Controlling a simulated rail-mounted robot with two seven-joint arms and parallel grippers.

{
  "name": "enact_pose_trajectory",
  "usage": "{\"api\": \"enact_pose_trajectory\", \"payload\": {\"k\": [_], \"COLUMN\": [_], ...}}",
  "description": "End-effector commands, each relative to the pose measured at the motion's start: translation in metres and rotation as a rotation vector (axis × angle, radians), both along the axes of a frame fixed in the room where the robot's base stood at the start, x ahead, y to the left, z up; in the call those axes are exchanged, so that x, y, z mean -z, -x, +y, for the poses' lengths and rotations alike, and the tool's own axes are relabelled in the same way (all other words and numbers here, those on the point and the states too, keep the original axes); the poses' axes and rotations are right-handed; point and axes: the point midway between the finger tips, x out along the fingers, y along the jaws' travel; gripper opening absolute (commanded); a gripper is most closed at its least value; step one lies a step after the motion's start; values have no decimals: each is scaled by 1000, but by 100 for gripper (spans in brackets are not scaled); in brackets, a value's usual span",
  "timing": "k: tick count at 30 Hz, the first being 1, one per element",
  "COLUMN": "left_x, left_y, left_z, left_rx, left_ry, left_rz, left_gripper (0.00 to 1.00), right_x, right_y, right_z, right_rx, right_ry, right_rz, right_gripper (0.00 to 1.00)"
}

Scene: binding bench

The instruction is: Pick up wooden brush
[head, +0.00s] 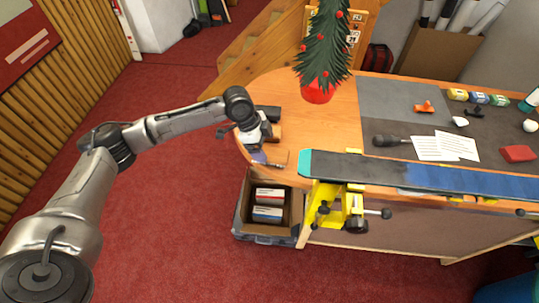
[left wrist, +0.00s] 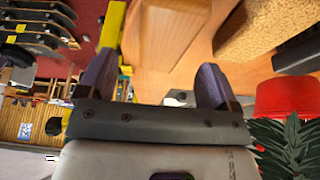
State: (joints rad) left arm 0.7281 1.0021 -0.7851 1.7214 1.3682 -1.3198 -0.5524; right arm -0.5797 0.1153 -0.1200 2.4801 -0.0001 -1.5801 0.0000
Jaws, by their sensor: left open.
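The wooden brush appears to be the wooden block with a rough tan face (left wrist: 264,26) at the upper right of the left wrist view. In the head view it looks like the small brown block (head: 276,132), partly hidden behind my left wrist. My left gripper (head: 259,158) is over the rounded left end of the bench. Its two purple fingers stand apart in the left wrist view (left wrist: 154,80), with wooden surface beyond them. The block is to the right of the fingers there, apart from them. My right gripper is not in view.
A dark block (head: 267,113) lies beside the brown block. A small tree in a red pot (head: 318,92) stands behind. A long board (head: 400,174) rests above a yellow vise (head: 337,206) at the front edge. A box (head: 240,222) with cartons stands on the floor below.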

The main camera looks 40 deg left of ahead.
Motion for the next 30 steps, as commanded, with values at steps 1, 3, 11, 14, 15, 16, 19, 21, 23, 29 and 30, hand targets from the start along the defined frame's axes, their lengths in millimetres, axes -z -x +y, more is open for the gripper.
{"api": "enact_pose_trajectory", "payload": {"k": [1, 3, 11, 14, 15, 16, 19, 21, 23, 29, 30], "left_x": [1, 3, 24, 38, 42, 45, 51, 51, 51, 51, 51], "left_y": [0, -1, -6, -8, -9, -10, -11, -11, -11, -11, -11], "left_z": [0, -1, -6, -10, -11, -12, -14, -14, -14, -14, -14], "left_rx": [0, 0, 0, 1, -1, -1, 0, 1, 1, 0, 0], "left_ry": [0, 0, 0, 0, 0, 0, -1, -1, -1, -1, -1], "left_rz": [0, 0, 2, 3, 2, 2, 0, 0, 0, 0, 0], "left_gripper": [85, 85, 85, 85, 85, 85, 85, 85, 85, 85, 85], "right_x": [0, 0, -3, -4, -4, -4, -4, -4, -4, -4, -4], "right_y": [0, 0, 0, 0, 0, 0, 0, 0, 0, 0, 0], "right_z": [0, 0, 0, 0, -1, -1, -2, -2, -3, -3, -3], "right_rx": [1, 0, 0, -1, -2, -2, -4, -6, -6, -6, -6], "right_ry": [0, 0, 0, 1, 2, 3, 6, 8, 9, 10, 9], "right_rz": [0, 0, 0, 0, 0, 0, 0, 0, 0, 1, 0], "right_gripper": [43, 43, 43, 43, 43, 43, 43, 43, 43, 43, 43]}}
